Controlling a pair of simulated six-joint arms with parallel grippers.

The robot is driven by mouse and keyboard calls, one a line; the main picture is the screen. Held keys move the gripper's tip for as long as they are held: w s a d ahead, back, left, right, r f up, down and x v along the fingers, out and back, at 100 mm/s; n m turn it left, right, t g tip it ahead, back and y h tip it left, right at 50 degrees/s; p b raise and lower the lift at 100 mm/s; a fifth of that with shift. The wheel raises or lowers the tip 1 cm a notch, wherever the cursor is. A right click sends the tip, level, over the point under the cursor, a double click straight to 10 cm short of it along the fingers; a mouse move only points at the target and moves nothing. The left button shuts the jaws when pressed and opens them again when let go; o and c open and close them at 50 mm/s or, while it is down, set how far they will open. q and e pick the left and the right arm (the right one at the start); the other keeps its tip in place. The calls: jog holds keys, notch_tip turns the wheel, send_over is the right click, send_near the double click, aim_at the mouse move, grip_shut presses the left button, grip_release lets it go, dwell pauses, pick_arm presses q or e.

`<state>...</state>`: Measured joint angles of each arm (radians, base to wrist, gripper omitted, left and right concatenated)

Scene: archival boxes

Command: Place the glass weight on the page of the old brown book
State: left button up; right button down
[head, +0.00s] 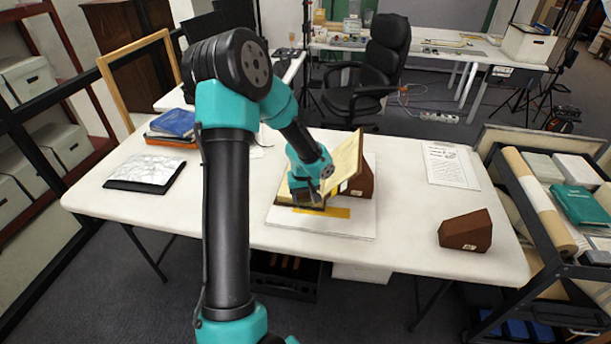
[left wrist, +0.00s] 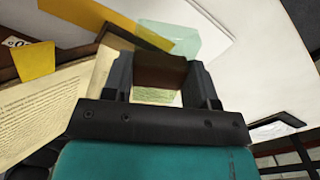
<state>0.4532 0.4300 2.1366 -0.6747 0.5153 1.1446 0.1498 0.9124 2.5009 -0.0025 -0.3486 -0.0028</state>
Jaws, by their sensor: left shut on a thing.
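The old brown book (head: 345,158) lies open on the white board at the middle of the table, one side raised against a brown wedge (head: 366,184). My left gripper (head: 306,196) is low over the book's near left part. In the left wrist view, a printed page (left wrist: 45,112) shows at the left. The glass weight (left wrist: 172,38) looks like a pale green, see-through block at the fingertips of my left gripper (left wrist: 160,72), which is shut on it. A brown patch shows between the fingers. Contact between weight and page is unclear. My right gripper is out of view.
Yellow strips (head: 338,212) lie by the book on the white board (head: 350,228). Another brown wedge (head: 466,231) and a printed sheet (head: 450,164) are at right. Blue books (head: 173,123) and a wrapped pale item (head: 146,170) are at left. A loaded cart (head: 540,200) stands right.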

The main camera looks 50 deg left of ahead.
pick_arm(q)
jog(key=w+a, duration=0.3)
jog(key=a, duration=0.1)
jog(key=w+a+f, duration=0.1)
jog(key=w+a, duration=0.6)
jog(key=a, duration=0.1)
jog(key=shift+w+f, duration=0.25)
jog(key=shift+f, duration=0.1)
jog(key=shift+f, duration=1.65)
jog(key=shift+f, duration=0.2)
jog(key=o, duration=1)
jog(key=shift+o, duration=0.2)
jog(key=shift+r, duration=0.15)
notch_tip(320, 180, up, 12)
